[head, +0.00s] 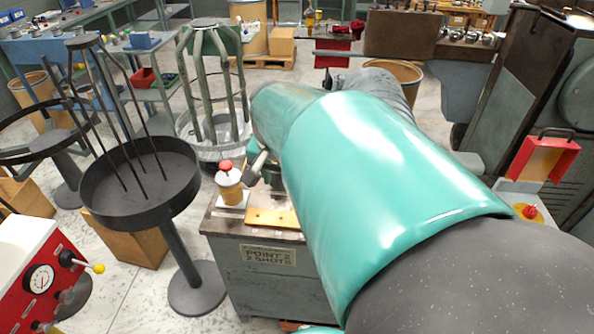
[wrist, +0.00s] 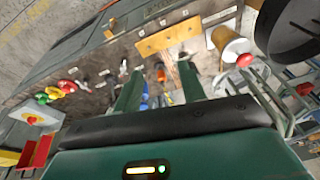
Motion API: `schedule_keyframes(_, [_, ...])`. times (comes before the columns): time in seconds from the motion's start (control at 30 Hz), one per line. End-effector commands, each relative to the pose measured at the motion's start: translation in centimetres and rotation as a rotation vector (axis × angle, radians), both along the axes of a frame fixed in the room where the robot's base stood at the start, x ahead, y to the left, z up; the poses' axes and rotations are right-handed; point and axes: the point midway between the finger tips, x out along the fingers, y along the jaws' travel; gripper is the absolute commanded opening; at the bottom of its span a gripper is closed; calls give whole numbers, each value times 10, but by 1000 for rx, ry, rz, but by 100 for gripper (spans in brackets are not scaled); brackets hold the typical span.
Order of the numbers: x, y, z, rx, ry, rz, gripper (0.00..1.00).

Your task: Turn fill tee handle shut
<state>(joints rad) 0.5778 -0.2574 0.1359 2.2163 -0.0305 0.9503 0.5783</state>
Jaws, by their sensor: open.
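My gripper (wrist: 159,72) shows in the wrist view with its two green fingers apart, above the top of a grey bench (wrist: 108,68). A small orange part (wrist: 160,75) shows in the gap between the fingertips, with blue parts (wrist: 145,102) nearer the palm. I see no contact with the fingers. I cannot tell which part is the fill tee handle. Coloured knobs (wrist: 66,87) in green, yellow and red sit at the left.
A brass-coloured plate (head: 270,218) and a tan cylinder with a red ball on top (head: 229,185) stand on the bench. A round black tray stand (head: 168,222) is close at its left. A red gauge panel (head: 38,275) is at lower left.

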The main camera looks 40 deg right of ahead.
Motion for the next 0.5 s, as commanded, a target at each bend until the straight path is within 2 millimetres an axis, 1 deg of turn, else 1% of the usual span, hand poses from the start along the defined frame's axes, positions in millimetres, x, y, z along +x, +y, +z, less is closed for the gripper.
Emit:
schedule_keyframes(0.03, [1,-21,-7,21,16,-89,41])
schedule_keyframes(0.17, [0,-67,-24,70,42,-306,41])
schedule_keyframes(0.3, [-9,-117,-45,126,67,-540,41])
schedule_keyframes(0.4, [-19,-150,-61,165,81,-697,41])
schedule_keyframes(0.5, [-30,-176,-74,196,90,-821,41])
